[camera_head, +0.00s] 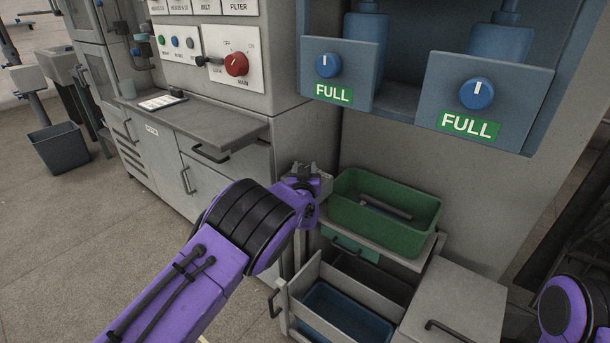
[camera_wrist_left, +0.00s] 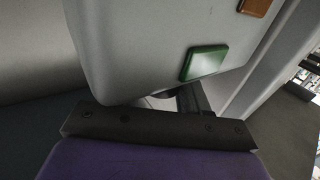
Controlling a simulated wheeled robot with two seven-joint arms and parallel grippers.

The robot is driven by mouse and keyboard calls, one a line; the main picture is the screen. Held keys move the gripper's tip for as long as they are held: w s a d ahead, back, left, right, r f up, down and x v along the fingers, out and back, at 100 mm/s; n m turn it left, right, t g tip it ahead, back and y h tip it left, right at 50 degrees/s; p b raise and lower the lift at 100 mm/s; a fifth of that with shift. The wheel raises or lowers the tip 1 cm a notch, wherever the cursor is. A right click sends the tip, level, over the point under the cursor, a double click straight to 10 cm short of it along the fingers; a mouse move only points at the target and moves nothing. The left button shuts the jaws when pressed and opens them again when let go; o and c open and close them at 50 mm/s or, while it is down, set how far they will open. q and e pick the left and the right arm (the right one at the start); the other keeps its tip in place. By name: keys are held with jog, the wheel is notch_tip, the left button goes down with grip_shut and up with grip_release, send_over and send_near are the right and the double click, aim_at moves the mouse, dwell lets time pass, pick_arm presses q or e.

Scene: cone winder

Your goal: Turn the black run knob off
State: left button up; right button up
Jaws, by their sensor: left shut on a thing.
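The black run knob (camera_head: 204,62) sticks out from the pale switch panel, left of a red main knob (camera_head: 236,64) and below the OFF mark. My left gripper (camera_head: 304,171) is well below and to the right of the knob, apart from it, by the left end of a green bin. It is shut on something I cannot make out. The left wrist view shows a grey surface with a green patch (camera_wrist_left: 204,63) close ahead, but not the knob. My right gripper is out of view.
A grey shelf (camera_head: 198,122) juts out below the panel. The green bin (camera_head: 400,238) stands above an open drawer (camera_head: 300,275) on the right. Blue housings with FULL labels (camera_head: 333,94) overhang at upper right. The floor at left is clear near a dark waste bin (camera_head: 60,150).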

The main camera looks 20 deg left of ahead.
pick_arm(q)
jog(key=shift+r+n+g+y, duration=0.2)
jog(key=shift+n+g+y, duration=0.2)
jog(key=shift+n+y, duration=0.6)
jog(key=shift+w+y+b, duration=0.1)
jog(key=shift+y+b, duration=0.2)
jog(key=shift+y, duration=0.1)
jog(key=shift+r, duration=0.2)
jog(key=o, duration=1)
jog(key=shift+c, duration=0.2)
jog(key=shift+f, duration=0.1)
